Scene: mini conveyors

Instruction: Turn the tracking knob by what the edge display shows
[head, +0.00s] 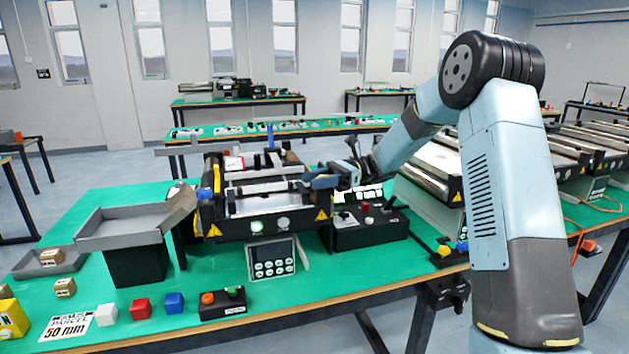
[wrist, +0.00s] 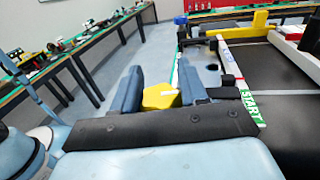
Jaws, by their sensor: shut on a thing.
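My gripper (wrist: 163,96) is shut on a yellow knob (wrist: 160,97), with one blue finger on each side of it in the wrist view. The knob has a pale mark on its top. In the head view my gripper (head: 318,181) is at the right end of the near mini conveyor (head: 265,229), and the knob cannot be made out there. A small white panel with a red mark (head: 234,163) stands at the conveyor's back left; its reading is too small to tell, and I cannot tell if it is the edge display.
A blue knob (head: 204,193) is at the conveyor's left end. A grey tray (head: 135,225) stands left of it. Coloured cubes (head: 141,308) and a button box (head: 222,303) lie near the table's front edge.

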